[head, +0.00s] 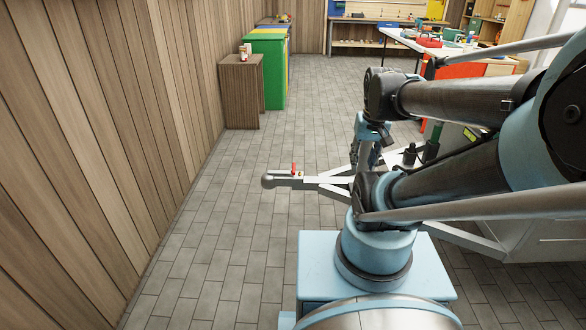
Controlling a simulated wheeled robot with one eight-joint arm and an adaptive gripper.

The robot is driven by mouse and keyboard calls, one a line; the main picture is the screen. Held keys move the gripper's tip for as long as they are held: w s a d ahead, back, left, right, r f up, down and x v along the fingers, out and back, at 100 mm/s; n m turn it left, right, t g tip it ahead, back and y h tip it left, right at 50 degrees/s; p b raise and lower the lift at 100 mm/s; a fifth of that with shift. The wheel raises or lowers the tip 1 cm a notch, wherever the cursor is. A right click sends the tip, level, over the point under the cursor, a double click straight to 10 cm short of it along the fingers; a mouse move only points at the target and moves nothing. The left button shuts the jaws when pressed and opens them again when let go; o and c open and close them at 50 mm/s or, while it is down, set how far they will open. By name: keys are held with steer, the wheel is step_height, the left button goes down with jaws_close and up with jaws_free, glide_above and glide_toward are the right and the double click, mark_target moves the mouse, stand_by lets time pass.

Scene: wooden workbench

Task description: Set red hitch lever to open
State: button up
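The red hitch lever (293,168) is small and sticks up on top of the grey trailer hitch (270,180). Whether it stands open or closed is too small to tell. The hitch is at the front tip of a pale A-shaped drawbar (325,182), left of my arm. My gripper (366,160) hangs down to the right of the lever, near the drawbar, apart from the lever in the picture. Its fingers are small and partly lost against my arm and the trailer frame, so their opening does not show clearly.
A brown cabinet (241,95) with small items on top and a green bin (268,75) stand along the wooden wall at left. Benches with tools (375,42) are at the back. The trailer body (555,240) is at right, partly behind my arm. Tiled floor left of the hitch is clear.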

steer(key=w+a+r, duration=0.3)
steer(key=w+r, duration=0.1)
steer(key=w, duration=0.7)
steer(key=g+y, duration=0.2)
glide_above(294, 167)
steer(key=d, duration=0.4)
step_height(294, 167, down, 17)
steer(key=a+f, duration=0.1)
steer(key=f, duration=0.4)
steer(key=a+f, duration=0.1)
steer(key=f, duration=0.5)
steer(key=a+f, duration=0.1)
steer(key=f, duration=0.4)
steer(key=shift+a+f, duration=0.15)
steer(key=shift+a, duration=0.15)
jaws_close()
